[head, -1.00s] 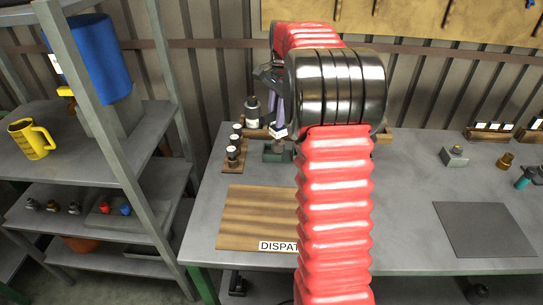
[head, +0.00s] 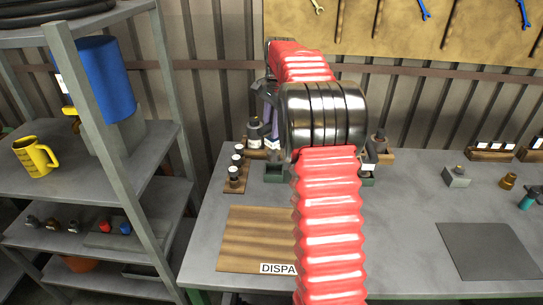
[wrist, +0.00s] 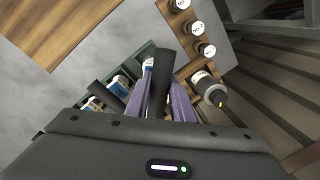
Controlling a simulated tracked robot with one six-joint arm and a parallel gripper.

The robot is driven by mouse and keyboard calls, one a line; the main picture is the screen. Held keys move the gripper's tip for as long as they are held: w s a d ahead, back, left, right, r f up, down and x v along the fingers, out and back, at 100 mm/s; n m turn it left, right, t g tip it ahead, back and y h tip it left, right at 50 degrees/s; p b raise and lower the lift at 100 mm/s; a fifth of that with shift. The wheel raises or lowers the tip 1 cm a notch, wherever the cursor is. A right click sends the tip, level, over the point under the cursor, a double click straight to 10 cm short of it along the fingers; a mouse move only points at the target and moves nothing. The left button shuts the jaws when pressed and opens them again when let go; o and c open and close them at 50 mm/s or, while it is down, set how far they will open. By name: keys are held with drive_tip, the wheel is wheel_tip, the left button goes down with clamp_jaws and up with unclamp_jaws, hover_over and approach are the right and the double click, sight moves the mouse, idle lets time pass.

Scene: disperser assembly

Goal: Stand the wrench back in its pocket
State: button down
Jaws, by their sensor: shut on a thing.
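In the wrist view my gripper (wrist: 168,104), with pale purple fingers, is shut on a dark bar (wrist: 161,77) that I take to be the wrench. The bar points away from the fingers over the green rack (wrist: 118,72). Its far end overlaps the rack's edge, and I cannot tell whether it is in a pocket or above it. In the head view the purple fingers (head: 271,118) hang over the left end of the green rack (head: 274,176). My arm hides the middle of the rack and most of the wrench.
A wooden block with several white-capped bottles (head: 236,172) stands left of the rack. A dark bottle (wrist: 208,88) stands close beside the fingers. A wooden board (head: 243,238) lies in front. A grey mat (head: 488,251) lies right, with clear bench between.

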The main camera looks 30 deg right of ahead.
sight(272, 146)
drive_tip(key=shift+f, duration=2.05)
drive_tip(key=shift+f, duration=1.75)
drive_tip(key=c, duration=1.5)
unclamp_jaws()
drive_tip(key=shift+f, duration=0.1)
drive_tip(key=shift+c, duration=0.2)
